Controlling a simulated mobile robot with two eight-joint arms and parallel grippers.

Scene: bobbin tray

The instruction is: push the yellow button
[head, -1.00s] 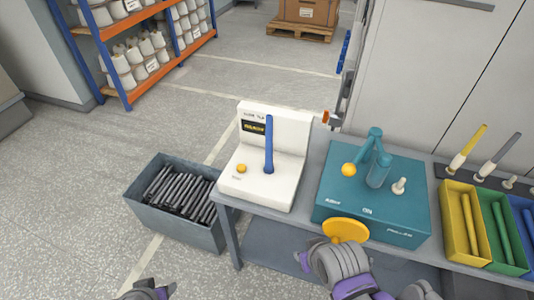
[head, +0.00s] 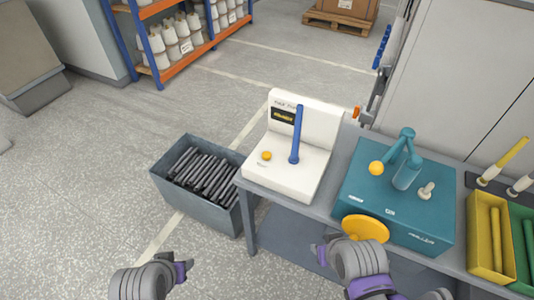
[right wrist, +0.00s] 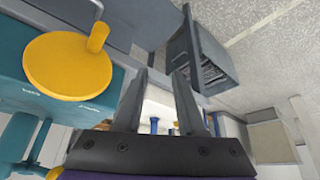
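A small yellow button (head: 266,155) sits on the base of a white tester (head: 290,176), left of its upright blue rod (head: 296,135). My right gripper (head: 324,251) is in front of the bench near the yellow disc of the teal machine, apart from the button. In the right wrist view its two dark fingers (right wrist: 160,76) stand apart with nothing held, and part of the white tester shows between them. My left gripper (head: 186,268) is low at the left, in front of the grey bin and away from the button. Its finger opening is not clear.
A teal machine (head: 372,200) with a yellow knob (head: 376,168) and yellow disc (head: 365,229) stands right of the tester. The disc also shows in the right wrist view (right wrist: 62,68). A grey bin (head: 200,205) of dark rods stands left. Colored trays (head: 490,268) are at right.

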